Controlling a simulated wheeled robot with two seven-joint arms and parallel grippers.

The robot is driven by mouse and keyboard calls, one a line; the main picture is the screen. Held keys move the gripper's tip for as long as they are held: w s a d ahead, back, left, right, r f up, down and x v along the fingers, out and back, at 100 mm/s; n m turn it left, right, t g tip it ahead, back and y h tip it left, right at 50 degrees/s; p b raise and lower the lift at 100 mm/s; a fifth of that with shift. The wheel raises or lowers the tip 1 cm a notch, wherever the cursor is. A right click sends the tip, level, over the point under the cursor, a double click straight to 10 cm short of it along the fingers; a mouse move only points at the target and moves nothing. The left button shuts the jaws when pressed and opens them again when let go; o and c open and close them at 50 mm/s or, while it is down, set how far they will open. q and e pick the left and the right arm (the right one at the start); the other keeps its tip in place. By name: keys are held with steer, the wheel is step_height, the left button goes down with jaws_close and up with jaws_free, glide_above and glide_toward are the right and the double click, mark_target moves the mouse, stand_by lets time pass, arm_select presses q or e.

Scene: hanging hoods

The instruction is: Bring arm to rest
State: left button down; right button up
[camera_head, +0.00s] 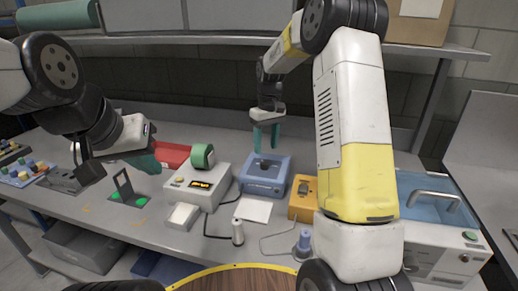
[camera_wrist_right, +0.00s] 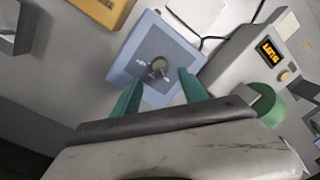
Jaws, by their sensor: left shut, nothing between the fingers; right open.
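My right gripper (camera_head: 266,136) hangs above the blue box-shaped device (camera_head: 263,180) at the middle of the bench, green fingers pointing down. In the right wrist view the open, empty fingers (camera_wrist_right: 158,96) are apart over the blue device (camera_wrist_right: 143,52), which has a dark round knob (camera_wrist_right: 158,66) on top. I cannot tell the exact gap to the device. My left gripper (camera_head: 155,165) is at the left of the bench, shut and empty, beside a red bin (camera_head: 172,154) and above the bench top.
A grey device with a display (camera_head: 197,186) carries a green roll (camera_head: 203,155). A yellow box (camera_head: 303,197) stands right of the blue device. A shelf (camera_head: 230,40) runs above the bench.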

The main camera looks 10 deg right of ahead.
steer(key=shift+r, duration=0.7)
steer(key=shift+r, duration=0.1)
steer(key=s+d+r+m+t, duration=0.1)
steer(key=s+r+m+t, duration=0.15)
steer(key=s+r, duration=1)
steer(key=s+m+t+y, duration=0.1)
steer(key=s+t, duration=0.3)
steer(key=s, duration=1.3)
steer(key=shift+s+r+m+y, duration=0.3)
steer(key=shift+s+r+m, duration=0.1)
steer(key=shift+m, duration=0.25)
